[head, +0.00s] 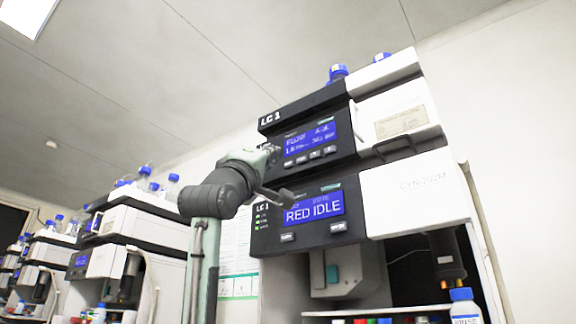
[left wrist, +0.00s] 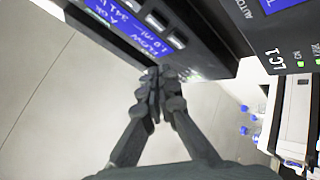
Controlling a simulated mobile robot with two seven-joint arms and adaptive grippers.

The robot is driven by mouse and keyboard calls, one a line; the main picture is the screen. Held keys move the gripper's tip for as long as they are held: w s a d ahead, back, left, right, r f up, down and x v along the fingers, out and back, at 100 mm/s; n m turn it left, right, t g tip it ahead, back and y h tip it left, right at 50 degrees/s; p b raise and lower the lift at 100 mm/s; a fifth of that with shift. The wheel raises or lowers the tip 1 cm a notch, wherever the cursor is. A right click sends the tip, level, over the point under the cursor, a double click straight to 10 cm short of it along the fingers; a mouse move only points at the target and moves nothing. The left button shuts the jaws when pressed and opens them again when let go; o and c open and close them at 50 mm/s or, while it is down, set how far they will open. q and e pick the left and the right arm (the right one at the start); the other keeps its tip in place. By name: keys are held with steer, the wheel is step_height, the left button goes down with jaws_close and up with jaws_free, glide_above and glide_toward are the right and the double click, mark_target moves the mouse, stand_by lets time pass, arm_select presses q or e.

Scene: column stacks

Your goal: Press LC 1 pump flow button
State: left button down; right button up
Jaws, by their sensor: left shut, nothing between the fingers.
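The LC 1 stack stands right of centre in the head view. Its upper module, the pump (head: 318,137), has a blue display (head: 310,137) with FLOW text and a row of small buttons (head: 315,154) below it. The same display (left wrist: 125,22) and buttons (left wrist: 178,41) show up close in the left wrist view. My left gripper (head: 272,150) is shut and empty at the left end of the pump's front. Its closed fingertips (left wrist: 160,76) overlap the panel edge near the FLOW end; I cannot tell whether they touch. The right gripper is not in view.
Below the pump is a module with a RED IDLE display (head: 314,208). A white door (head: 416,192) is at its right. Blue-capped bottles (head: 338,73) stand on top. More instrument stacks (head: 130,230) stand at the left. Open space lies left of the panel.

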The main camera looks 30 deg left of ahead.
arm_select(q)
steer(key=s, duration=0.3)
steer(key=shift+a, duration=0.1)
stand_by(0.9)
